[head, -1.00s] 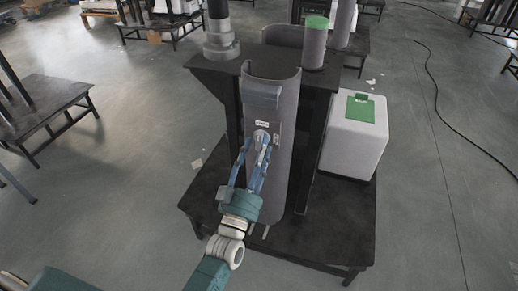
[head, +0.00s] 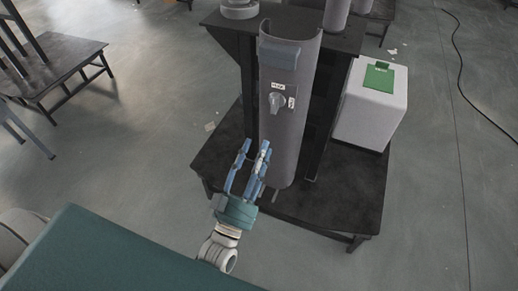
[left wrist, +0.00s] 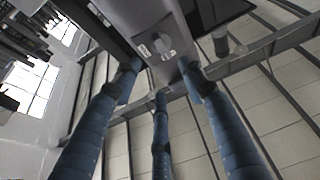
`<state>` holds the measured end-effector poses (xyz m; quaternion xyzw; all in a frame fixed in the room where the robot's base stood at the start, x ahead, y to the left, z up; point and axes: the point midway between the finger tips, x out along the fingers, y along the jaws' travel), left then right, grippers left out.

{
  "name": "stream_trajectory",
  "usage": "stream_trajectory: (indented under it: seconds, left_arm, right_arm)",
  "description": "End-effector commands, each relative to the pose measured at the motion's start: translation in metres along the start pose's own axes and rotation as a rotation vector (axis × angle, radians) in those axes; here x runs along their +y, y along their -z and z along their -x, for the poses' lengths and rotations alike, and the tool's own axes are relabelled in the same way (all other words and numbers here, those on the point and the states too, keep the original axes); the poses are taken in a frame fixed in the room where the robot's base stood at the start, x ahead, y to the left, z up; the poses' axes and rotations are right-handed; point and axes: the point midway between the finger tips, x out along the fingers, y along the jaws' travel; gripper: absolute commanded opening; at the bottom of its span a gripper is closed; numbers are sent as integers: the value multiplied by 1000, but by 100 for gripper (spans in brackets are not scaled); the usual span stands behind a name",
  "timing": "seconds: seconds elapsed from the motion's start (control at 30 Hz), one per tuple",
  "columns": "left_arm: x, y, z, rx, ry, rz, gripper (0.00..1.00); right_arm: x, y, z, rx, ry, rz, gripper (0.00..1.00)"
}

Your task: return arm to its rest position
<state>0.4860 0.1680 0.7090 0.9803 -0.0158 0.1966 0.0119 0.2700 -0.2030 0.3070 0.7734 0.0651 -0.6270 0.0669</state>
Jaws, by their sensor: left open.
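My left gripper (head: 254,150), with blue fingers and a teal body, is in front of the lower part of a grey column cover (head: 284,140). Its fingers are spread with nothing between them. A grey rotary knob (head: 275,103) with small labels sits on the cover, above the fingertips and apart from them. The left wrist view shows the knob (left wrist: 163,46) ahead, beyond the spread blue fingers (left wrist: 160,95). My right gripper is not in view.
The column stands on a dark low table (head: 320,210). A white box with a green top (head: 378,78) is to its right. Another dark table (head: 50,62) is at the far left. Open floor lies between them, and a cable (head: 462,90) runs along the right.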

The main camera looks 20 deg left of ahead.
Motion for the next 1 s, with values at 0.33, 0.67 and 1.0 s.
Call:
stream_trajectory:
  seconds: [0.33, 0.67, 1.0]
  left_arm:
    - [1, -8, 1, -28, -7, 0, 42]
    - [17, -178, 77, -680, -128, -17, 42]
    - [-9, -284, 260, -1419, -158, -75, 42]
  right_arm:
    - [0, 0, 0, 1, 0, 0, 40]
    - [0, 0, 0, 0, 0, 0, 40]
    - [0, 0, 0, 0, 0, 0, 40]
